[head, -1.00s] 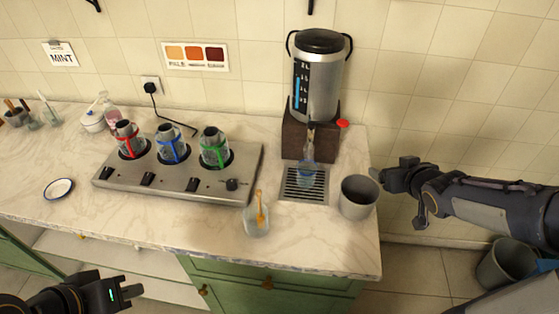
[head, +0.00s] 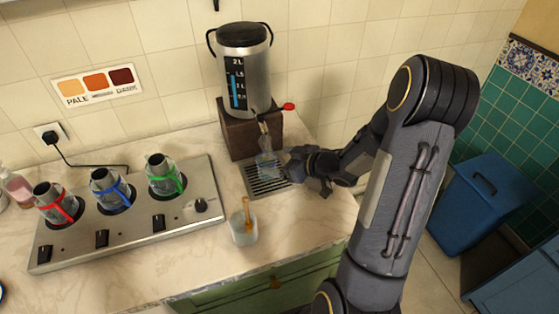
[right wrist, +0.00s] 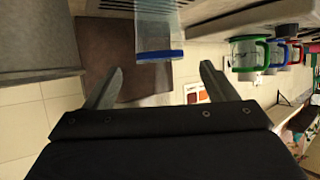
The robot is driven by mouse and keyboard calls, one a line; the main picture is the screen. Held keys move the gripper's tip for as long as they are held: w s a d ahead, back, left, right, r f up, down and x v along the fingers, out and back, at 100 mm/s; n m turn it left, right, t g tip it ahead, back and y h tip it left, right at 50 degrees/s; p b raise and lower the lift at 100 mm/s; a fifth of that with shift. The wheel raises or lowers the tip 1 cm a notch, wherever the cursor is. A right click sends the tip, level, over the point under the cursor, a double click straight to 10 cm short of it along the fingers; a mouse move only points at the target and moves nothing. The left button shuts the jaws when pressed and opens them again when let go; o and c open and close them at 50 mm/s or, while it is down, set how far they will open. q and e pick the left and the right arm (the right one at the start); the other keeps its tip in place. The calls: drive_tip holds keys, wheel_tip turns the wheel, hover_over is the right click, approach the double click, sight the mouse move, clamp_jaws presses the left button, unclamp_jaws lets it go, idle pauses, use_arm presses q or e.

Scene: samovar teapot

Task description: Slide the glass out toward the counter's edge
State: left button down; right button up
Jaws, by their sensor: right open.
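The clear glass (head: 266,164) stands on the drip tray (head: 252,188) under the samovar's tap. My right gripper (head: 291,168) is at the right side of the glass, open. In the right wrist view, which looks upside down, the glass (right wrist: 158,30) with a blue band lies ahead of the spread fingers (right wrist: 160,85), in line with the gap between them. The glass is not gripped; exact contact cannot be told. My left gripper is out of view.
The samovar (head: 243,65) stands behind the glass on a brown block (head: 236,133). A glass with an orange spoon (head: 243,228) stands nearer the front edge. A metal warmer (head: 130,225) with banded glasses is at left. A grey surface (right wrist: 35,45) is close by in the wrist view.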

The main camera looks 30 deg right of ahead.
sight(259, 159)
drive_tip(key=x, duration=0.7)
drive_tip(key=shift+w+a+f, duration=0.1)
drive_tip(key=shift+w, duration=0.25)
drive_tip(key=c, duration=1.1)
